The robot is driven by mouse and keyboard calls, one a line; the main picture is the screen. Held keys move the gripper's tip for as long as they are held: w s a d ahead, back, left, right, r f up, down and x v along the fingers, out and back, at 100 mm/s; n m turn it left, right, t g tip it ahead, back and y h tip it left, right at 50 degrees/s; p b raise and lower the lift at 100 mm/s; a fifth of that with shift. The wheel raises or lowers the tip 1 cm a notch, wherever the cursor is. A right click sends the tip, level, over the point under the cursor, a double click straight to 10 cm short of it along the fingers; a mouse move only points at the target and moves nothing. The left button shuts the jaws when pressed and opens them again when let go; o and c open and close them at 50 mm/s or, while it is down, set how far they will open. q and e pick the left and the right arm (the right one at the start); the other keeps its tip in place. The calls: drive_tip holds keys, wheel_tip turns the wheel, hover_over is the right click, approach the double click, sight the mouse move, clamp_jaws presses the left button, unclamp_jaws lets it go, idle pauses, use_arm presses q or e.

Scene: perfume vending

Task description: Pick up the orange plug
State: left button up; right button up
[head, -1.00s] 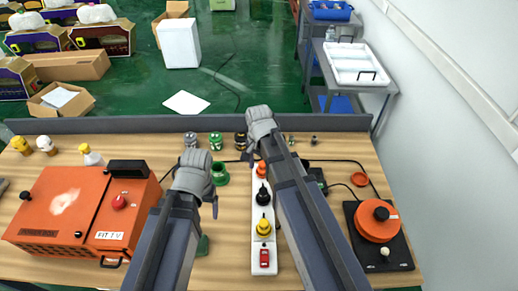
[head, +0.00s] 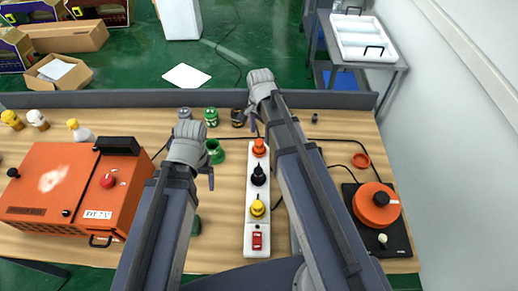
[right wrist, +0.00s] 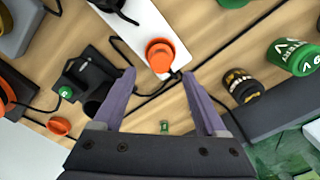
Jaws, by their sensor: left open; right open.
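The orange plug (head: 259,147) stands upright in the far end of a white power strip (head: 257,239). A black plug (head: 258,175) and a yellow plug (head: 257,209) are in the same strip, nearer to me. My right gripper (head: 252,120) is open and empty above the table near the orange plug. In the right wrist view, the orange plug (right wrist: 160,54) lies just beyond and between the two open fingertips (right wrist: 158,74), apart from them. My left gripper (head: 211,168) is open and empty, left of the strip, near a green cup (head: 215,151).
An orange box machine (head: 75,190) stands at left. An orange round device on a black base (head: 403,240) is at right. Several small cans, such as a green one (head: 211,116), line the table's back edge. Black cables run across the wooden table (head: 330,205).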

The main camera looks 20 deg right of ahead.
sight(259, 142)
use_arm(q)
drive_tip(key=shift+f, duration=0.1)
wheel_tip(259, 142, down, 5)
drive_tip(key=b, duration=0.5)
use_arm(e)
drive_tip(key=f, duration=0.5)
drive_tip(key=shift+s+a+f, duration=0.1)
drive_tip(key=shift+a, duration=0.1)
clamp_jaws()
